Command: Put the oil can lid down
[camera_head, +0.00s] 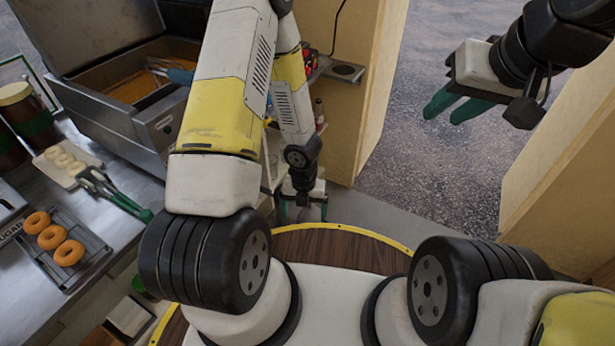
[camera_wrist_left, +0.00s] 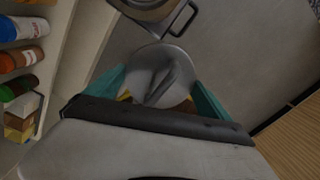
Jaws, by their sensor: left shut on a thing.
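My left gripper (camera_head: 304,213) hangs low beside the counter, in front of the wooden panel. In the left wrist view its green fingers are shut on a grey, round metal lid (camera_wrist_left: 163,75), which looks like the oil can lid. A metal container (camera_wrist_left: 150,8) with a dark loop handle, perhaps the oil can, is just beyond the lid, partly cut off by the frame. I cannot tell whether the two touch. The lid cannot be made out in the head view. My right gripper (camera_head: 456,106) is empty and open, its green fingers apart, over the dark ground at the upper right.
A fryer (camera_head: 150,135) stands on the metal counter (camera_head: 100,265) at the left, with orange doughnuts (camera_head: 52,237), pale doughnuts and tongs (camera_head: 115,195). Shelves with bottles (camera_wrist_left: 22,58) flank my left gripper. Wooden panels (camera_head: 340,100) stand behind. Grey floor lies below the lid.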

